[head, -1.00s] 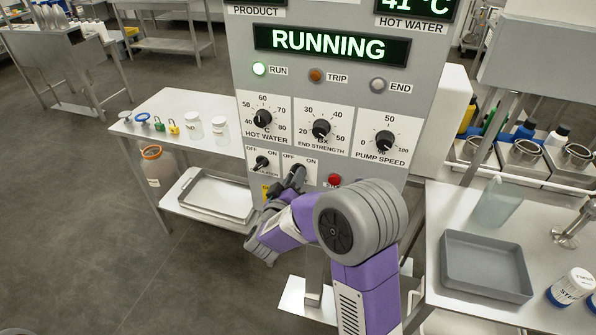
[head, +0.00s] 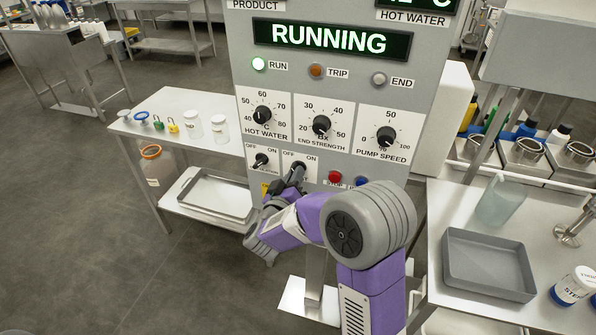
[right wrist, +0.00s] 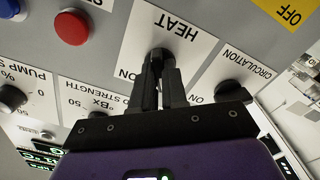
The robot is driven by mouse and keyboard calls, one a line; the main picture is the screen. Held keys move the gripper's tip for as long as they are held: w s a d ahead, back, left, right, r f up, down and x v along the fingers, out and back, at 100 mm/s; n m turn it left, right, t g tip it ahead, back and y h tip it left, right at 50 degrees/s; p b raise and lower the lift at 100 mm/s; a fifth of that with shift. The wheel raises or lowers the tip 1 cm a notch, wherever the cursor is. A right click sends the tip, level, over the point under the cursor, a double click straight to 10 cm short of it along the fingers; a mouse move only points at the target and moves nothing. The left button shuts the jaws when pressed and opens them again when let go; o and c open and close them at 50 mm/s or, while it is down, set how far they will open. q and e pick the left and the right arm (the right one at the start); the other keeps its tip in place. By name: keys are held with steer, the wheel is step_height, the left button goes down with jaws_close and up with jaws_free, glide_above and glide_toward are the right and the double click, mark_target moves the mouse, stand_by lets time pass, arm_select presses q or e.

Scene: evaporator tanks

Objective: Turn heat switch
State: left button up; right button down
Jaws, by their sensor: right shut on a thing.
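The heat switch (head: 300,166) is a black knob on a white plate marked OFF and ON, low on the grey control panel (head: 424,120). In the right wrist view its HEAT plate (right wrist: 160,32) shows upside down. My right gripper (head: 297,177) is at the switch, and its dark fingers (right wrist: 160,75) are closed around the knob. The fingers hide most of the knob, so I cannot tell which way it points. My left gripper is not in view.
The circulation switch (head: 261,160) sits just left of the heat switch. A red button (head: 335,177) and a blue button (head: 361,181) are to the right. Three dials are above. The display (head: 331,40) reads RUNNING with the green lamp (head: 259,64) lit. Side tables flank the panel.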

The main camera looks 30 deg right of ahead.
steer(key=shift+m+b, duration=0.75)
steer(key=shift+m, duration=0.25)
